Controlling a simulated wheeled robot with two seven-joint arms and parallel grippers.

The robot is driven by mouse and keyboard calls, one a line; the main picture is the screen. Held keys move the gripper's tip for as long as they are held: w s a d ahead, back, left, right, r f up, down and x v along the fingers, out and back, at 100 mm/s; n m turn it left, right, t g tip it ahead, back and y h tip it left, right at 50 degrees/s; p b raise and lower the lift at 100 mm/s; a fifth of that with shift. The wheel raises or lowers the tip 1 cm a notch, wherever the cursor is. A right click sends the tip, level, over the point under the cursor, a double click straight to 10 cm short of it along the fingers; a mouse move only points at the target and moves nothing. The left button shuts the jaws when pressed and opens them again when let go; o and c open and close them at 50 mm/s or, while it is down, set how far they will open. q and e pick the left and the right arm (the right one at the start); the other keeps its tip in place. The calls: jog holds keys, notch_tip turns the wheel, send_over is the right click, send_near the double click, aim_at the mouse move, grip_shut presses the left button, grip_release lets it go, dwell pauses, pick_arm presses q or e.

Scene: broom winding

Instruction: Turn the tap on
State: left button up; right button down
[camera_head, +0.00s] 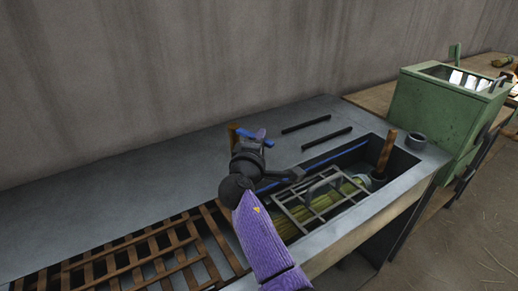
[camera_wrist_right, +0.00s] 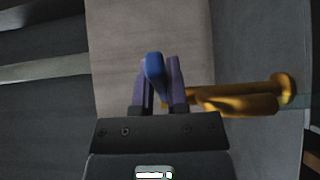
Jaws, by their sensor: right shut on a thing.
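The tap has a brass body (camera_wrist_right: 240,99) and a blue lever (camera_wrist_right: 154,72). In the right wrist view, the two purple fingers of my right gripper (camera_wrist_right: 156,88) stand on either side of the blue lever and are shut on it. In the head view, my right gripper (camera_head: 258,138) is at the back edge of the sink, with a bit of the brass tap (camera_head: 233,132) showing behind it. My arm hides most of the tap there. I cannot see whether water flows. My left gripper is not in view.
The sink basin (camera_head: 404,160) holds a metal rack (camera_head: 310,200), straw bundles (camera_head: 318,208) and a wooden handle (camera_head: 386,150). Two black bars (camera_head: 306,124) lie on the grey counter (camera_head: 120,190) behind it. A wooden slatted grate (camera_head: 150,258) is at left, a green machine (camera_head: 440,110) at right.

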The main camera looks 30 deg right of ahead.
jog(key=shift+s+a+m+g+h+b, duration=0.1)
jog(key=shift+a+m+g+h+b, duration=0.1)
jog(key=shift+m+g+h+b, duration=0.25)
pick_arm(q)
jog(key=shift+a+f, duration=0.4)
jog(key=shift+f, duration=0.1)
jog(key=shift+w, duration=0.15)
pick_arm(e)
jog(key=c, duration=0.6)
grip_release()
jog(key=shift+c, duration=0.2)
pick_arm(q)
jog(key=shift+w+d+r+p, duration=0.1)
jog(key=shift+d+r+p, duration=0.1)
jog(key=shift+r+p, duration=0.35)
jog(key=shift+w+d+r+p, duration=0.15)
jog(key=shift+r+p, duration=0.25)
jog(key=shift+p, duration=0.2)
pick_arm(e)
jog(key=v, duration=1)
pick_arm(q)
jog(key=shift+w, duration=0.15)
